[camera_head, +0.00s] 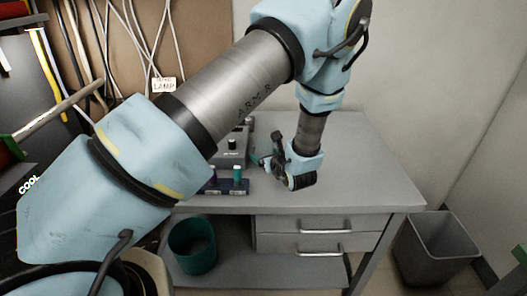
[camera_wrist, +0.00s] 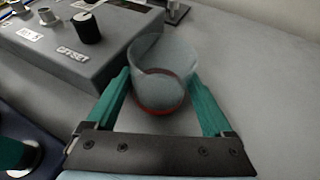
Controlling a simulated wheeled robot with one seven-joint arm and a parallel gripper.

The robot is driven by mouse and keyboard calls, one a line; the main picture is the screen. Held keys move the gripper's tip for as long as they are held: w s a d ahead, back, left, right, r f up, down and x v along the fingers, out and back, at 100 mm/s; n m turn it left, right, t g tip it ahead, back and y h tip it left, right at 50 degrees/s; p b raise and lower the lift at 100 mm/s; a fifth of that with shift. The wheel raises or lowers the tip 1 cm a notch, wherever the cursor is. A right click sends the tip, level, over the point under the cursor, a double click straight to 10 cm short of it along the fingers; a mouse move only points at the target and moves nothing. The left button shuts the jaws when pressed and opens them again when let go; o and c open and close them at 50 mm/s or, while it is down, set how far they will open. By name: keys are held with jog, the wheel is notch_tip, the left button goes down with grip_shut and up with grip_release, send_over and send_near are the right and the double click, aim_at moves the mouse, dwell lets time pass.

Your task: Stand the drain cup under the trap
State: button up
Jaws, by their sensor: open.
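A clear cup (camera_wrist: 160,62) with a red ring at its base stands upright on the grey tabletop in the wrist view, likely the drain cup. My gripper (camera_wrist: 157,80) is open, with one teal finger on each side of the cup. Whether the fingers touch its wall I cannot tell. In the head view my gripper (camera_head: 268,162) is low over the desk, and I cannot make out the cup there. I cannot identify the trap; a small metal stand (camera_wrist: 176,12) shows only partly at the wrist view's top edge.
A grey control box (camera_wrist: 75,50) marked OFFSET, with a black knob, is close left of the cup. A dark rack (camera_head: 228,186) with coloured vials stands at the desk's front. Bare tabletop (camera_wrist: 255,75) lies right of the cup. A bin (camera_head: 437,245) is on the floor.

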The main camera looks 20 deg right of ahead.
jog(key=shift+w+f, duration=0.25)
jog(key=shift+w, duration=0.4)
jog(key=shift+c, duration=0.3)
jog(key=c, duration=1.1)
jog(key=shift+r, duration=0.15)
